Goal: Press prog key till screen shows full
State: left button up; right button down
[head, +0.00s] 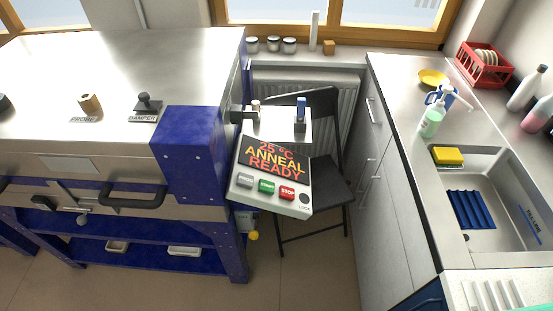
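The kiln's control box (270,180) stands at the right end of the blue and steel kiln, tilted toward me. Its dark screen (274,159) reads "25 °C ANNEAL READY" in orange and red letters. Below it is a row of keys: a grey PROG key (246,181) at left, a green START key (267,186) in the middle and a red STOP key (288,192) at right. A dark round spot labelled LOCK sits at the lower right corner. Neither of my grippers is in view.
The kiln lid (110,60) carries a PROBE knob (90,104) and a DAMPER knob (148,102). A dark folding chair (325,175) stands close behind the box. To the right is a counter with a sink (495,195), yellow sponge (447,155) and bottles.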

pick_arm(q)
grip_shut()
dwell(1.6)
